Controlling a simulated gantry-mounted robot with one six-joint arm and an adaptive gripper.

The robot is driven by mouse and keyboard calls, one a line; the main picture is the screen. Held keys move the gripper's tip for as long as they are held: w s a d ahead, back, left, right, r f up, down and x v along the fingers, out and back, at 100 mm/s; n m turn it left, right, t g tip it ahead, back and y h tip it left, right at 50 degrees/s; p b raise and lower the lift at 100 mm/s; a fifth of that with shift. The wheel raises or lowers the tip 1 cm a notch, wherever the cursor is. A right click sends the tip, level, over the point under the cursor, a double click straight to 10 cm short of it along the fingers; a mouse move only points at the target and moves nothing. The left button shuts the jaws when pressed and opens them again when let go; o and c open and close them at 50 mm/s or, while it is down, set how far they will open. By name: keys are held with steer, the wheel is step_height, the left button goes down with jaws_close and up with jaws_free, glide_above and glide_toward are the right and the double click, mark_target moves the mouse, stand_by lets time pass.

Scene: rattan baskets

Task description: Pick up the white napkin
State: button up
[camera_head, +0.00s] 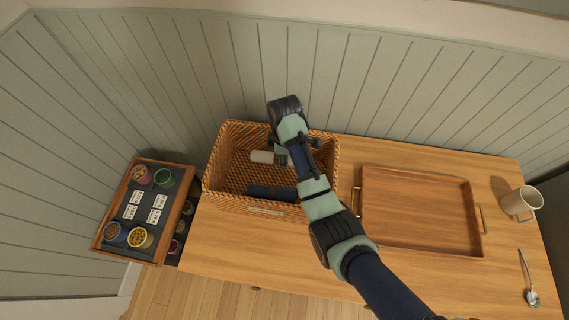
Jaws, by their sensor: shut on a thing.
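A rattan basket (222,165) stands on the wooden table, at the left end. A white rolled napkin (261,157) lies inside the basket, towards its middle. My gripper (279,158) reaches down into the basket and is shut on the right end of the white napkin. The arm hides part of the gripper and the basket's right side. Two dark blue rolls (259,190) lie along the basket's front wall.
A wooden tray (420,248) with brass handles lies right of the basket, empty. Left of the table, a drawer (107,240) holds several jars and cards. A panelled wall stands close behind the basket.

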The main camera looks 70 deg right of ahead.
step_height(320, 180, up, 12)
steer(key=p, duration=0.6)
steer(key=shift+p, duration=0.4)
